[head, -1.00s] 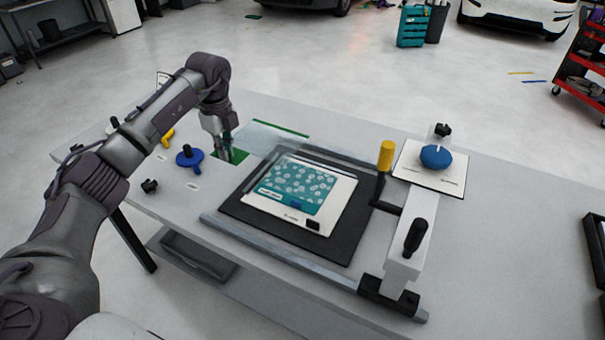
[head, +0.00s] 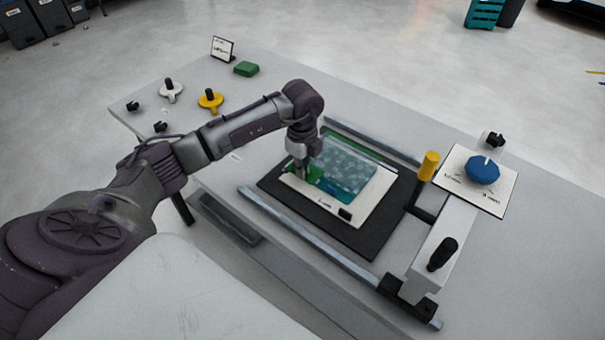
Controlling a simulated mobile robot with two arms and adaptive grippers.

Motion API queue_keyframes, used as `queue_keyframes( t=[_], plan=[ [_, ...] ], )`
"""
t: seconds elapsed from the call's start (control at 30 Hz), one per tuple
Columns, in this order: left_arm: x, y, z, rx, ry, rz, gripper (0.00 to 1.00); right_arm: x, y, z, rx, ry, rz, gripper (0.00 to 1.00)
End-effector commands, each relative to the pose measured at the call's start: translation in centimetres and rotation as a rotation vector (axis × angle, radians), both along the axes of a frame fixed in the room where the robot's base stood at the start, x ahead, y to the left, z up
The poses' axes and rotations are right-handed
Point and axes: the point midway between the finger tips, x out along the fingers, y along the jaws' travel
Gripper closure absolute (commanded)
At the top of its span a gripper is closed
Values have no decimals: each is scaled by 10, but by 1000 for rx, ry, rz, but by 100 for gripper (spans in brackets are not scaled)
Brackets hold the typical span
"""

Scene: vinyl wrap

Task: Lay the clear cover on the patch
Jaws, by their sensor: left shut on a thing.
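The patch (head: 345,182) is a teal printed panel with pale spots on a white sheet (head: 358,214), lying on a black mat (head: 288,203). The clear cover (head: 353,160) is a see-through sheet with green end strips and lies over the patch in this view. I cannot tell whether it touches the patch or is slightly above it. My left gripper (head: 302,178) is shut on the cover's left green end, at the patch's left edge. The gripper hides part of that end. My right gripper is not in view.
Grey rails (head: 300,232) flank the mat. A bridge arm with a black handle (head: 442,253) and yellow post (head: 428,166) stands right of it. A blue knob (head: 482,170) sits on a white card. Yellow (head: 210,99) and white (head: 171,90) knobs and a green block (head: 246,69) stand at left.

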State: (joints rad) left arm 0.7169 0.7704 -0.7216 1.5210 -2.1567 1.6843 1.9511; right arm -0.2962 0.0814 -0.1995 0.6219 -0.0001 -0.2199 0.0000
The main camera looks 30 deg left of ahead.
Motion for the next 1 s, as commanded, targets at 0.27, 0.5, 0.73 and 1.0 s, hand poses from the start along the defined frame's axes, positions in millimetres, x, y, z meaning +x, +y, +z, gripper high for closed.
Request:
queue_keyframes(
  t=[0.27, 0.5, 0.73, 1.0],
  plan=[
    [-1, 0, -35, 0, 4, -1, 100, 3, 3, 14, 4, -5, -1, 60],
    [0, 1, -37, 1, 2, -1, 100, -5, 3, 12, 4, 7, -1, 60],
    [0, 1, -40, 1, 2, -1, 80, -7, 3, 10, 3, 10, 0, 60],
    [0, 1, -39, 1, 2, -1, 69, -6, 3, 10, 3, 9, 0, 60]
  ],
)
